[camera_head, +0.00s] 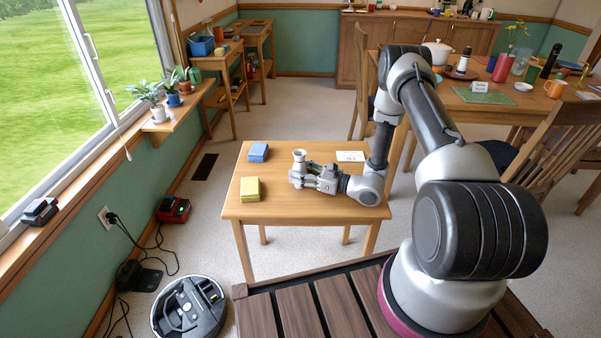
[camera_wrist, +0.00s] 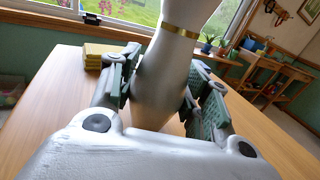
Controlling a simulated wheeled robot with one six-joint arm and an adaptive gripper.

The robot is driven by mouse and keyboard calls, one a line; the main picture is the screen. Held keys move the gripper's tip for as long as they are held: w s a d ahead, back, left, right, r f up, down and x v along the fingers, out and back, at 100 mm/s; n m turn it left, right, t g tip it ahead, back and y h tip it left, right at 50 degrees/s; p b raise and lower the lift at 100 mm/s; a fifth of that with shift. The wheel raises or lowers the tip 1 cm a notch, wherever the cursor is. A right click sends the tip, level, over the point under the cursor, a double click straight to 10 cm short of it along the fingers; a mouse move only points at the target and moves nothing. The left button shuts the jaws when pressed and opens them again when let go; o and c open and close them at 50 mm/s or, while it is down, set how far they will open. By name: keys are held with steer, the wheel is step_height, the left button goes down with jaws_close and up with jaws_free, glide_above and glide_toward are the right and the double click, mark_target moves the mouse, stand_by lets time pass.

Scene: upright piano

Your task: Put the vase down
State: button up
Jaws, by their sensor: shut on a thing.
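The vase (camera_head: 299,156) is pale with a flared top and stands upright between my fingers over the small wooden table (camera_head: 290,212). In the wrist view the vase (camera_wrist: 163,68) shows a whitish body and a gold band around its neck. My gripper (camera_head: 300,176) reaches in level from the right, low over the table, and is shut on the vase's lower body. In the wrist view the finger pads of my gripper (camera_wrist: 163,92) sit on both sides of it. The vase's base is hidden, so I cannot tell whether it touches the tabletop.
A yellow block-like stack (camera_head: 250,189) and a blue one (camera_head: 258,152) lie on the table's left side. A white card (camera_head: 350,156) lies at its back right. Bare tabletop shows in front of my gripper. A robot vacuum (camera_head: 188,308) sits on the floor.

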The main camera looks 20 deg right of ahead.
steer(key=shift+f, duration=0.15)
steer(key=o, duration=1.1)
